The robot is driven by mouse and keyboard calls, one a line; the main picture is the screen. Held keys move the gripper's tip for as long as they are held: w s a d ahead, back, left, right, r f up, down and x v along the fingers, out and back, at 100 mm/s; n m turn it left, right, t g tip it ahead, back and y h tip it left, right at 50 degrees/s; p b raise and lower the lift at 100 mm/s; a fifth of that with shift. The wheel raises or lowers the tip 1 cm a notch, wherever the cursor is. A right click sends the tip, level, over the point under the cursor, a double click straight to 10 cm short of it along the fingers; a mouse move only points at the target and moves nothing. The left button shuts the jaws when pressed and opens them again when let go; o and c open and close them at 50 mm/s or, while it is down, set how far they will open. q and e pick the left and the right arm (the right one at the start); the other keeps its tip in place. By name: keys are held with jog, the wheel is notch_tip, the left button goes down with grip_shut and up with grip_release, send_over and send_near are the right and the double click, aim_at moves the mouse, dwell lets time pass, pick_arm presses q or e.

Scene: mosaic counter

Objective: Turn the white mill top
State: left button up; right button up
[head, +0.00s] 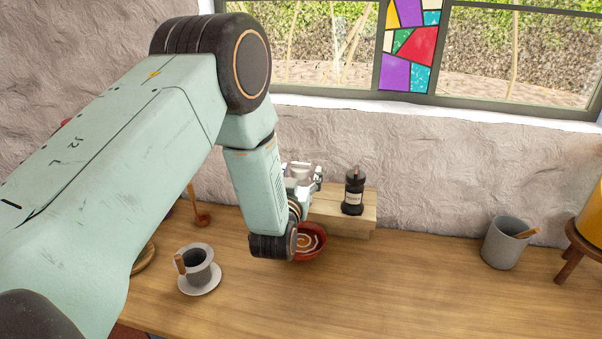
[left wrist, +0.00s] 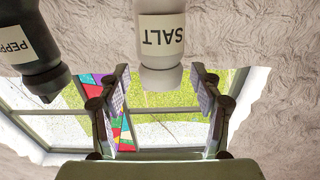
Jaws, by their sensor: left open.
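The white mill (left wrist: 161,40), labelled SALT, appears upside down in the left wrist view, with its narrower white top (left wrist: 160,78) pointing down the picture. My left gripper (left wrist: 160,84) is open, with one finger on each side of the mill's top. A gap shows between the top and each finger. In the head view my left gripper (head: 304,184) is at the wooden riser's left part, largely behind my left arm. The white mill is mostly hidden there. My right gripper is not in view.
A black pepper mill (head: 353,192) stands to the right on the wooden riser (head: 336,216); it also shows in the left wrist view (left wrist: 30,45). A grey cup (head: 199,268) is left. The counter's right middle is clear.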

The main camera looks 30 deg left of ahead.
pick_arm(q)
jog(key=shift+s+r, duration=0.1)
jog(key=shift+w+a+f, duration=0.2)
jog(key=shift+a+f, duration=0.05)
jog(key=c, duration=0.4)
jog(key=shift+d, duration=0.2)
jog(key=shift+c, duration=1.4)
jog(key=shift+s+d+r, duration=0.1)
jog(key=shift+r, duration=0.1)
jog(key=c, duration=0.3)
jog(key=shift+c, duration=0.8)
jog(key=shift+a+f, duration=0.1)
jog(key=shift+a, duration=0.15)
jog(key=shift+c, duration=0.2)
